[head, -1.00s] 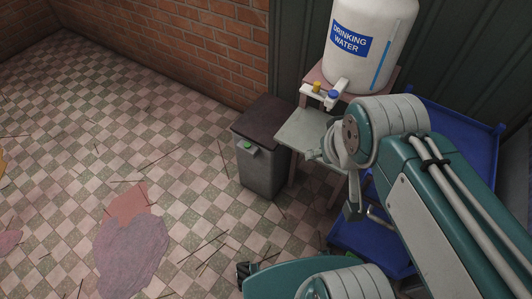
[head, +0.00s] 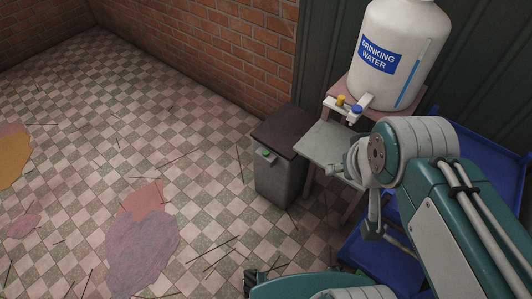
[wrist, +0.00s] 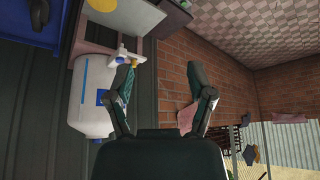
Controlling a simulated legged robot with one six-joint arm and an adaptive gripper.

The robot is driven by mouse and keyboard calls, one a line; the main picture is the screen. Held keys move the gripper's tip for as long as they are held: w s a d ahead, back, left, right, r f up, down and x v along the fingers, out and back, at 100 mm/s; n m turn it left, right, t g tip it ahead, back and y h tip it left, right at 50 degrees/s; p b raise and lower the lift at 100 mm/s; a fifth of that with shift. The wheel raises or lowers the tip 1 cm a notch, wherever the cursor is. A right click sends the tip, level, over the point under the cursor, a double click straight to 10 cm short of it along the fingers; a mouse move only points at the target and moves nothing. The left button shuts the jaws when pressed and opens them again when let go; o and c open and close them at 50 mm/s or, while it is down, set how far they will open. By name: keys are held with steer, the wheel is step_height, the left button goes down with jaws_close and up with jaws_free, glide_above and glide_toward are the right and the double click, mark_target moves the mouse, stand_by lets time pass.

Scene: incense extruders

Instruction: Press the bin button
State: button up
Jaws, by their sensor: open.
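The bin (head: 276,182) is a grey box with a dark brown lid (head: 284,131). It stands upright on the floor near the brick wall in the head view. Its green button (head: 264,153) sits on a small grey bracket high on the front, just below the lid. My gripper (wrist: 160,75) shows in the wrist view with its two dark fingers spread wide and nothing between them. It is apart from the bin.
A white drinking water tank (head: 398,50) with two taps stands on a pinkish stand (head: 428,101) right of the bin. A grey shelf (head: 325,144) juts out beside the lid. Blue trays (head: 483,150) are at the right. Checkered floor left of the bin is open, with stains and scattered sticks.

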jaws_close()
stand_by(1.1)
